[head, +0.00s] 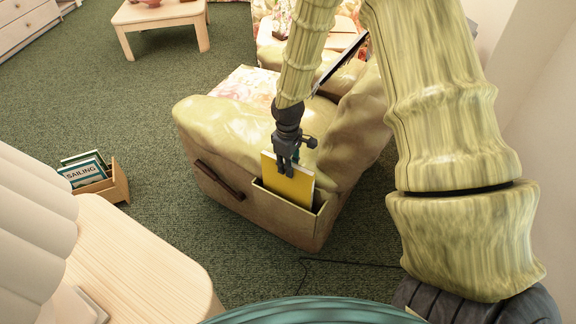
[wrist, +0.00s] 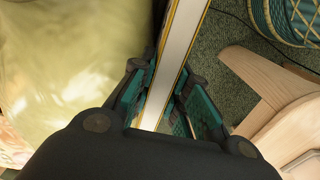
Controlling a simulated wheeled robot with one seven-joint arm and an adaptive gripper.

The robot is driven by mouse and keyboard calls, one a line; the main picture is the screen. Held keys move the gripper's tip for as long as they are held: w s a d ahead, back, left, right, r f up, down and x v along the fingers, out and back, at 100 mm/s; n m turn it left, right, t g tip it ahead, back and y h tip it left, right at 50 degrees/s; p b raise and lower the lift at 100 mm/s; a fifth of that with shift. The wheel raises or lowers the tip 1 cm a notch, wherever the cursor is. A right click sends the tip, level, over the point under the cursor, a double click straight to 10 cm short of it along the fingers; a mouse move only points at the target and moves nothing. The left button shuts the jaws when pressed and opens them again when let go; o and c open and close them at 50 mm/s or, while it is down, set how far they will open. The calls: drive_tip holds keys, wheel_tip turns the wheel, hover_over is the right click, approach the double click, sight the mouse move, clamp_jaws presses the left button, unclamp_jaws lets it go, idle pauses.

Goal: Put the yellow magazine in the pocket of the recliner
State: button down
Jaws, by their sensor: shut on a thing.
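The yellow magazine (head: 287,182) stands upright at the side of the recliner (head: 222,130). Its lower part is inside the side pocket (head: 270,205), hidden behind the pocket's front wall. My gripper (head: 287,163) is shut on the magazine's upper edge from above. In the wrist view the magazine (wrist: 180,45) shows edge-on between the two fingers of my gripper (wrist: 165,105). The recliner's pale green upholstery (wrist: 75,60) lies to the left of it there. Whether the magazine touches the pocket's bottom is hidden.
A wooden holder (head: 116,186) with several books, one marked SAILING, stands on the green carpet at left. A pale wooden table (head: 140,255) is at the front left. A low table (head: 160,14) stands at the back. A dark cable (head: 345,263) lies near the recliner.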

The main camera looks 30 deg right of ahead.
drive_tip(key=shift+f, duration=0.55)
drive_tip(key=c, duration=1.7)
unclamp_jaws()
drive_tip(key=shift+o, duration=0.2)
wheel_tip(320, 180, up, 13)
drive_tip(key=p, duration=0.1)
drive_tip(key=s+a+f+m, duration=0.1)
drive_tip(key=s+a+f, duration=0.2)
drive_tip(key=f, duration=0.3)
drive_tip(key=s+a+f, duration=0.2)
drive_tip(key=s+f, duration=0.1)
drive_tip(key=f, duration=0.3)
drive_tip(key=s+a+f+m, duration=0.2)
drive_tip(key=s+a+f, duration=0.1)
drive_tip(key=s+f, duration=0.6)
drive_tip(key=s+a+f+m, duration=0.2)
drive_tip(key=s+f, duration=0.7)
drive_tip(key=s, duration=0.8)
drive_tip(key=shift+s+a+m, duration=0.2)
drive_tip(key=shift+a+m, duration=0.2)
drive_tip(key=shift+a, duration=0.5)
drive_tip(key=shift+f, duration=0.1)
